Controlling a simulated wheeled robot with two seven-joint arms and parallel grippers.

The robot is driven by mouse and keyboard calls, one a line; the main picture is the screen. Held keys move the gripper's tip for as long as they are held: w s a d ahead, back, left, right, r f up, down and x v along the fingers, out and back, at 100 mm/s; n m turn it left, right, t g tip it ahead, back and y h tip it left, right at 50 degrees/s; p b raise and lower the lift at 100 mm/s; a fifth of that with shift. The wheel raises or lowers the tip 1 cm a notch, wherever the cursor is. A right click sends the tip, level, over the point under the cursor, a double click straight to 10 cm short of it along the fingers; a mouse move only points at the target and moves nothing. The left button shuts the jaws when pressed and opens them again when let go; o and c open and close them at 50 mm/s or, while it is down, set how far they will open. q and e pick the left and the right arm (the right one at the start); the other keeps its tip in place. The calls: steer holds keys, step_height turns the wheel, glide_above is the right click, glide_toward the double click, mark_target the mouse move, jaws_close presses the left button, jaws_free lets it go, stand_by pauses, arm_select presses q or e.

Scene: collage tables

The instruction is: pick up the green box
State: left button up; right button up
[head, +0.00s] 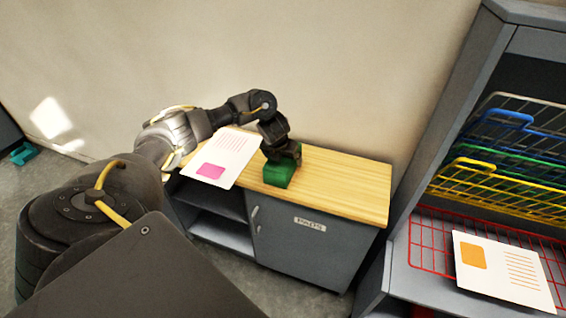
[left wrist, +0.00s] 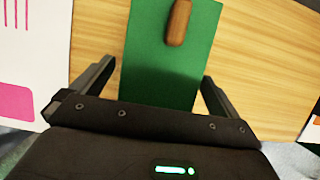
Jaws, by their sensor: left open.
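The green box (head: 279,175) sits on the wooden top of a grey cabinet in the head view. My left gripper (head: 281,158) is right above it and hides part of it. In the left wrist view the green box (left wrist: 165,60) lies between the two open fingers of my left gripper (left wrist: 157,80), with a gap visible at each side. A brown wooden handle (left wrist: 179,22) shows on the top of the box. My right gripper is not in view.
A white sheet with a pink patch (head: 222,157) overhangs the left of the cabinet top (head: 340,188). At right, a grey shelf holds wire racks and a red rack (head: 428,240) with a sheet with an orange patch (head: 503,271). The cabinet top's right part is clear.

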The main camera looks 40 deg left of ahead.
arm_select(q)
steer(key=shift+x, duration=1)
steer(key=shift+r, duration=0.1)
steer(key=c, duration=1)
steer(key=shift+c, duration=0.2)
steer(key=shift+w+r, duration=0.1)
